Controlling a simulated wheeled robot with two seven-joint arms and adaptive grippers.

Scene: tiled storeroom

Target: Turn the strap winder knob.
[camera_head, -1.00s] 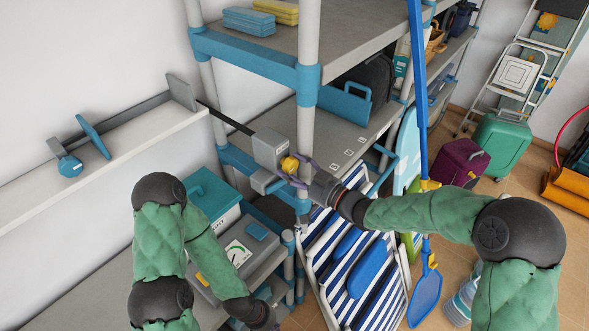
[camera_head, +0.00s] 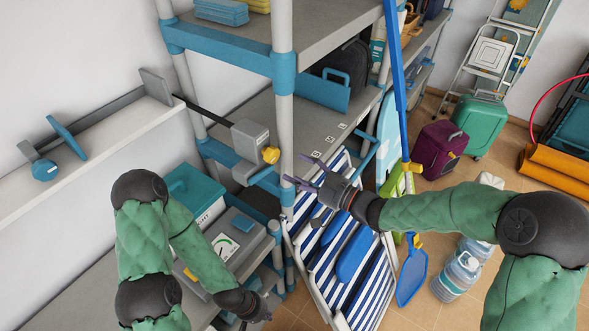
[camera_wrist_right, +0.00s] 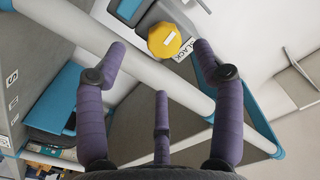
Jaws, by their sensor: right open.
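The strap winder is a grey box (camera_head: 250,142) by the blue-and-grey shelf post, with a dark strap (camera_head: 215,113) running to the wall ledge. Its yellow faceted knob (camera_head: 271,155) faces my right arm. In the right wrist view the knob (camera_wrist_right: 164,41) shows a white mark, beside a partly hidden label (camera_wrist_right: 183,50) reading "LACK". My right gripper (camera_head: 302,172) has its purple fingers spread, empty, a little to the right of the knob and apart from it. My left gripper (camera_head: 255,312) is low near the bottom edge; its fingers are not clear.
A shelf post (camera_head: 284,120) stands close beside the knob. A striped folded chair (camera_head: 345,250) leans below my right gripper. A blue pole (camera_head: 397,80) stands to the right. A teal box (camera_head: 192,190) and grey case (camera_head: 235,240) sit below the winder.

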